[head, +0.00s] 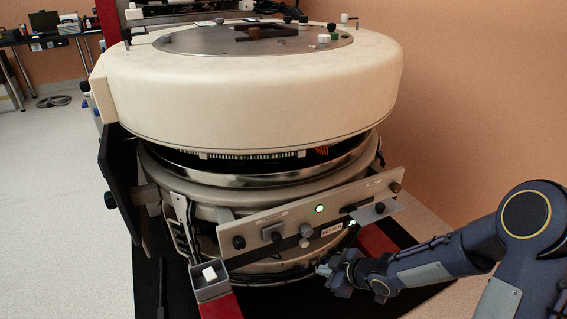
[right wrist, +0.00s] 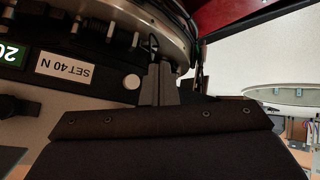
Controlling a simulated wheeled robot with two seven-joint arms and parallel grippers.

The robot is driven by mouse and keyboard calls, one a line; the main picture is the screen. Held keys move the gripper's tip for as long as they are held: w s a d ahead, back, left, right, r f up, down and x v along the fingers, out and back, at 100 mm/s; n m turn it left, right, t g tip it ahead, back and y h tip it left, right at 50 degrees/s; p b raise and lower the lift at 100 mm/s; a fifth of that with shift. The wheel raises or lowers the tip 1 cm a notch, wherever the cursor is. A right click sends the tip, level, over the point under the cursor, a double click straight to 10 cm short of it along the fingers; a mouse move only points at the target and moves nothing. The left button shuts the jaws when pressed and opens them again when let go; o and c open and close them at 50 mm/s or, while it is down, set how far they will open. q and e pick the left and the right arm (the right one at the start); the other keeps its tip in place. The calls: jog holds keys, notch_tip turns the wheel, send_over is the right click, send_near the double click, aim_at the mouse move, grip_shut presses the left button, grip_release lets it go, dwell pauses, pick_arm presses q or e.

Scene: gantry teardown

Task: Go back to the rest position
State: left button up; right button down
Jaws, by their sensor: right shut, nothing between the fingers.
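My right arm comes in from the lower right in the head view. Its gripper (head: 325,270) is beside the lower front of the large round machine (head: 270,95), just below the right part of the control panel (head: 310,215). In the right wrist view the two fingers of the gripper (right wrist: 158,82) are together with nothing between them. They point towards the machine's underside, close to a label reading "SET 40 N" (right wrist: 66,69). Whether the fingertips touch anything cannot be told. My left gripper is not in view.
Red base beams (head: 222,306) reach out below. A table (head: 50,35) stands far left. Floor at left (head: 50,180) is clear.

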jog(key=s+d+r+m+h, duration=0.5)
jog(key=s+d+r+m, duration=0.4)
jog(key=r, duration=0.4)
jog(key=s+a+r+m+g+y, duration=0.1)
jog(key=s+a+r+m+y, duration=0.1)
jog(key=s, duration=0.6)
jog(key=s+a+r+m+g+y, duration=0.1)
jog(key=s+a+r+m, duration=0.15)
jog(key=s, duration=0.55)
notch_tip(320, 180, up, 32)
jog(key=p, duration=3.3)
jog(key=shift+n, duration=0.25)
